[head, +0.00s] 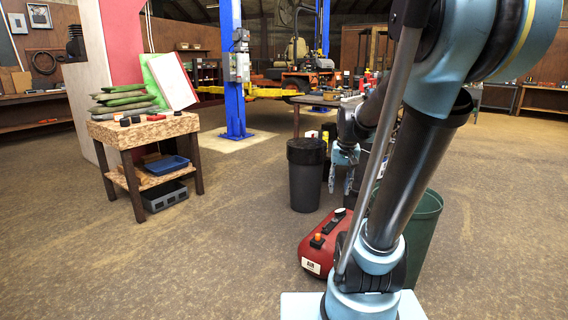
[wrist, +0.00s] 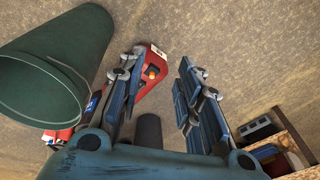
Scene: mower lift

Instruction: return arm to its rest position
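My arm rises in the right of the head view, and its forearm reaches back behind the front links. My gripper (head: 342,181) hangs there with its fingers pointing down, in front of the dark bins. In the wrist view my gripper (wrist: 158,80) has its two fingers wide apart. Part of the arm is cut off by the top edge of the head view.
A red air tank (head: 315,252) lies on the floor near my arm's base. A green bin (head: 424,222) stands behind my arm, also in the wrist view (wrist: 50,75). A black bin (head: 306,175) stands beside my gripper. A workbench (head: 150,130) is left; floor between is clear.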

